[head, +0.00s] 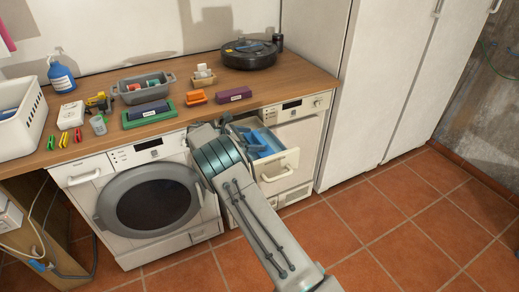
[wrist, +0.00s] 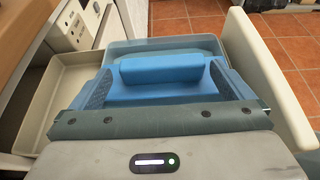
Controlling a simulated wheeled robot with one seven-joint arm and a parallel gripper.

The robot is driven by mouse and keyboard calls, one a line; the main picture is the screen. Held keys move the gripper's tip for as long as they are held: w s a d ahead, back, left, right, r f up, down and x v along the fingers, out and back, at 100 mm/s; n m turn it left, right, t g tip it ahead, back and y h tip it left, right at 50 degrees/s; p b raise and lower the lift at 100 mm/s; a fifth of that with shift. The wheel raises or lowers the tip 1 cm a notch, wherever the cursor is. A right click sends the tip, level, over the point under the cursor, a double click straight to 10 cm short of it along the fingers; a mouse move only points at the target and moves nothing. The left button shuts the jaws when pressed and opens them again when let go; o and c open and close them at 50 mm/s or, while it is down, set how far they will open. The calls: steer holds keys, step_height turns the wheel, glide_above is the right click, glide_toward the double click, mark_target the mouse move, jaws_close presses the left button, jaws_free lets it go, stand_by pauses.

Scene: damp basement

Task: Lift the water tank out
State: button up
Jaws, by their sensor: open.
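The blue water tank (head: 264,142) sits in the pulled-out drawer (head: 281,172) of the right-hand white machine. In the wrist view the tank (wrist: 160,68) fills the middle, with a raised blue bar across its top. My gripper (wrist: 164,88) is open, its two dark pads on either side of the tank's upper part. I cannot tell whether the pads touch it. The drawer's pale front panel (wrist: 262,70) stands close on the right of the wrist view. In the head view my arm hides the fingertips and part of the drawer.
The wooden worktop (head: 235,114) overhangs the drawer and holds a black robot vacuum (head: 250,54), a grey bin (head: 146,88) and several small items. A washing machine (head: 150,200) stands left, a tall white cabinet (head: 372,80) right. The tiled floor (head: 400,235) in front is clear.

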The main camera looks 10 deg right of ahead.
mark_target(257, 138)
steer(key=x, duration=0.4)
steer(key=shift+s+r, duration=0.1)
steer(key=c, duration=1.8)
steer(key=shift+o, duration=0.2)
steer(key=shift+r, duration=5.15)
steer(key=shift+r, duration=0.15)
steer(key=shift+r+p, duration=0.4)
steer(key=shift+p, duration=0.25)
